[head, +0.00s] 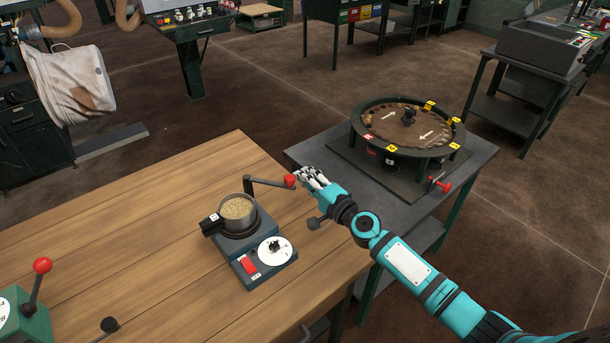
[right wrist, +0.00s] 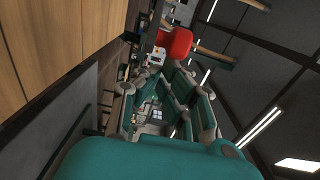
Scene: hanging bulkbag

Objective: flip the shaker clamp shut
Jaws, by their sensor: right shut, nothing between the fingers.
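The shaker (head: 262,258) stands on the wooden bench in the head view, with a metal bowl of pale grain (head: 238,209) on top. Its clamp has a dark arm (head: 267,183) that sticks out to the right from a post behind the bowl and ends in a red ball knob (head: 290,181). The arm does not lie across the bowl. My right gripper (head: 304,176) is shut and empty, just right of the knob. Whether they touch is unclear. In the right wrist view the red knob (right wrist: 178,42) shows close by the fingertips. My left gripper is out of view.
A black block (head: 211,224) sits at the bowl's left side. A red-knobbed lever on a green box (head: 24,318) stands at the bench's left front. A grey table (head: 306,153) with a round ring machine (head: 408,125) is to the right. The bench's middle is clear.

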